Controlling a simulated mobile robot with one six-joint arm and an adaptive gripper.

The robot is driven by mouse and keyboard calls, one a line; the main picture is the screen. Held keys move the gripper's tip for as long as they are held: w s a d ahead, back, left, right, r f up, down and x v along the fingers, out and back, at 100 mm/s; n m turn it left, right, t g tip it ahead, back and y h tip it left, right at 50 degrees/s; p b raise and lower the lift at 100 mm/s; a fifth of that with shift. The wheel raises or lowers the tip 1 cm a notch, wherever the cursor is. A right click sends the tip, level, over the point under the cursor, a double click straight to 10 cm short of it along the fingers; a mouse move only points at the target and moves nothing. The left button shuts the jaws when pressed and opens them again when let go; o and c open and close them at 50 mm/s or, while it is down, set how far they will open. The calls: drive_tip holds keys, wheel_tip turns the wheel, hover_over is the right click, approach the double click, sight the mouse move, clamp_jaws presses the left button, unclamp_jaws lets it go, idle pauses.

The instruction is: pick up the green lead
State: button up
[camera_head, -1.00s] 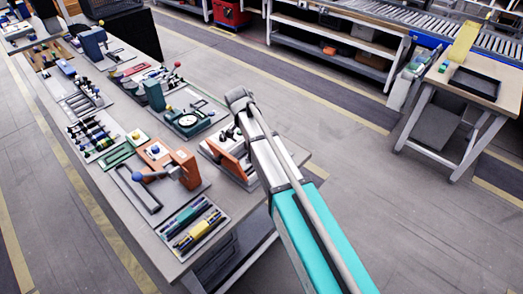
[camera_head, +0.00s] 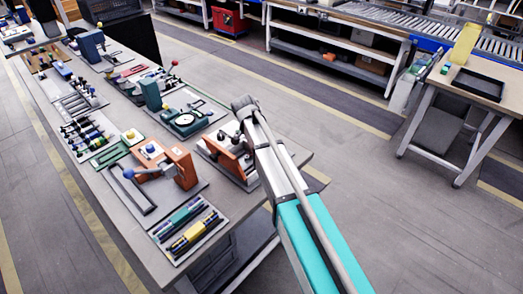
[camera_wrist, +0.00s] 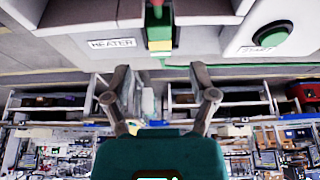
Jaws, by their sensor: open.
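In the wrist view, a green piece with a red spot and a pale yellow lower end (camera_wrist: 159,30) stands at the top centre, beside a "HEATER" label. A thin green line, which looks like a lead (camera_wrist: 235,66), runs right from below it along the panel's lower edge. I cannot tell if the two are joined. My gripper (camera_wrist: 162,80) is open and empty, its fingers spread below the green piece and apart from it in the picture.
A grey panel holds a green "START" button (camera_wrist: 270,38) at right in the wrist view. The long bench (camera_head: 120,205) carries an orange fixture (camera_head: 180,166), a green dial device (camera_head: 184,121) and a tool tray (camera_head: 188,230). Open floor lies right of my arm.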

idle(0.4)
drive_tip(key=shift+b+x, duration=2.4)
drive_tip(key=shift+x, duration=0.2)
drive_tip(key=shift+w, duration=0.1)
clamp_jaws()
